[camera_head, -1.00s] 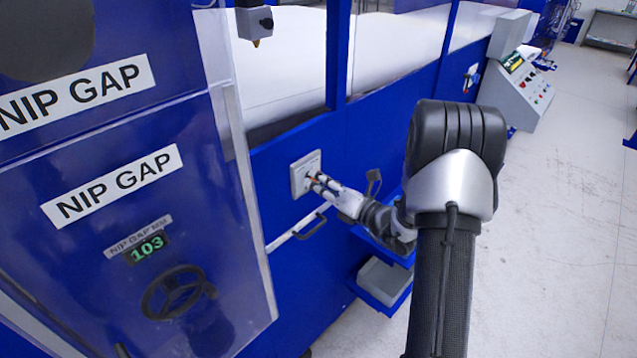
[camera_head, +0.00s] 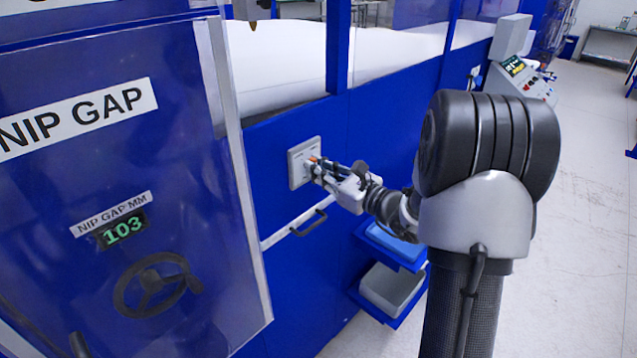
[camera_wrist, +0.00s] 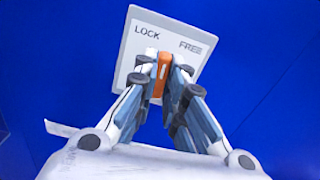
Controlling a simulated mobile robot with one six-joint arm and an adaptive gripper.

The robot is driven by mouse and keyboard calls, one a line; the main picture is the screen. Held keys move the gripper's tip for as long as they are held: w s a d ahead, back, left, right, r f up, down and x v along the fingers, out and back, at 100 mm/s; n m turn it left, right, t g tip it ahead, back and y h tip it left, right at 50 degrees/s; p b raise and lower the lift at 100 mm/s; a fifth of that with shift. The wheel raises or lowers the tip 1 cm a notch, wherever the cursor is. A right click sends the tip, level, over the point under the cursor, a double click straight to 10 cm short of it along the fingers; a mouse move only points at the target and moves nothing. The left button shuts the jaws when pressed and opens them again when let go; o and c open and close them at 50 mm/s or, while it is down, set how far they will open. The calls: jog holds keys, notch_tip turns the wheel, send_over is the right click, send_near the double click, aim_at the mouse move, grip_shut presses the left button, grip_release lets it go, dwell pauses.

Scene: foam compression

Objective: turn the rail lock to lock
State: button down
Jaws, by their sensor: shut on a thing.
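The rail lock is a pale square plate (camera_wrist: 141,58) on the blue machine side, marked LOCK on its left and FREE on its right in the wrist view. It also shows in the head view (camera_head: 297,166). Its orange handle (camera_wrist: 161,72) stands between the two words, nearly upright in the wrist view; the fingers hide part of it. My gripper (camera_wrist: 161,76) is shut on the orange handle, one finger on each side. In the head view my gripper (camera_head: 315,168) reaches the plate from the right.
A bar handle (camera_head: 309,223) juts out just below the plate. A clear guard with a handwheel (camera_head: 157,284) and a display reading 103 stands at left. Open floor (camera_head: 575,230) lies at right.

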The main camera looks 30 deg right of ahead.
jog(key=n+b, duration=0.7)
jog(key=b, duration=0.3)
jog(key=shift+n+b, duration=0.3)
jog(key=shift+b, duration=0.05)
jog(key=c, duration=1.7)
grip_release()
jog(key=shift+o, duration=0.2)
jog(key=shift+s+d, duration=0.1)
jog(key=v, duration=1.2)
